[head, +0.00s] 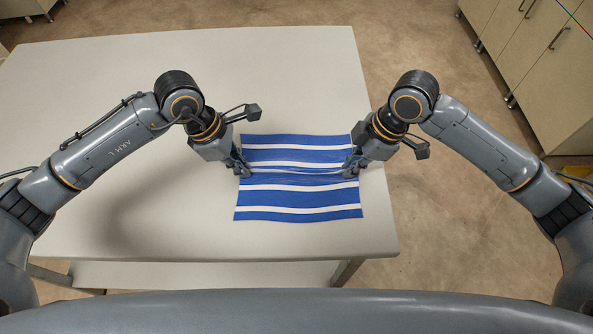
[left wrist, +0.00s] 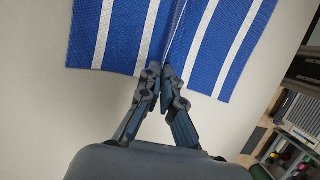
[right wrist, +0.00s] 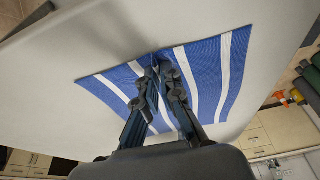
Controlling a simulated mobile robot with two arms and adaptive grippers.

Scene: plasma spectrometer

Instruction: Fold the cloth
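A blue cloth with white stripes (head: 300,205) lies spread near the right front part of the table. A raised crease runs across its middle between my two grippers. My left gripper (head: 242,170) is at the cloth's left edge. In the left wrist view its fingertips (left wrist: 166,72) are together on the pinched fold of the cloth (left wrist: 205,45). My right gripper (head: 350,170) is at the right edge. In the right wrist view its fingertips (right wrist: 158,65) are together on the fold of the cloth (right wrist: 205,75). The cloth's far and near parts look flat.
The pale table (head: 90,100) is otherwise bare, with wide free room to the left and behind the cloth. Its right edge is close to the cloth. Cabinets (head: 530,45) stand on the floor at the back right, away from the table.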

